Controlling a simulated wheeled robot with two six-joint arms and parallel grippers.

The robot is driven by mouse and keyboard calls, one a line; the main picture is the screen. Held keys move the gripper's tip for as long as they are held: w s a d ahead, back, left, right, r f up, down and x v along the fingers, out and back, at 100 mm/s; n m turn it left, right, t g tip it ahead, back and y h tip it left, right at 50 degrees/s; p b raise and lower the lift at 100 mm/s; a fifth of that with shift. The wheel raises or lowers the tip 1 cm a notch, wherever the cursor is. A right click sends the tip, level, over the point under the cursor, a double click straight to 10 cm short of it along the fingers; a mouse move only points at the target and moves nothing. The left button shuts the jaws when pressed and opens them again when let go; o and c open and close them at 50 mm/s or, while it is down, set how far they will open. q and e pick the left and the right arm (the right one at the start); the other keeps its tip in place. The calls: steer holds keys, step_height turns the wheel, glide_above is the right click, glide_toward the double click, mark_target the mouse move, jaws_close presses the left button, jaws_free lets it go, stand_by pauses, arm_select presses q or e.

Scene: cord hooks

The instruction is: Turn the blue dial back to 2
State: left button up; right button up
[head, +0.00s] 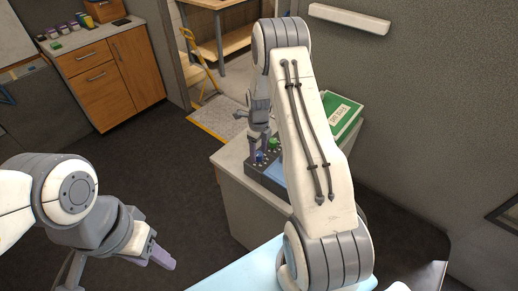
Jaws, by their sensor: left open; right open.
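The blue dial (260,157) sits on a dark control box (267,177) on a small white cabinet. A green dial (273,143) is beside it on the same box. My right gripper (259,152) points down at the blue dial with its fingers open. The fingertips are at or just above the dial; I cannot tell whether they touch it. The dial's pointer and its numbers are too small to read. My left gripper (165,260) is open and empty at the lower left, away from the box.
A light blue surface (235,276) is at the bottom. A wooden drawer unit (90,73) stands at the back left. Dark floor (150,150) is clear.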

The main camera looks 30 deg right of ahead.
steer(key=shift+f, duration=0.2)
jaws_close()
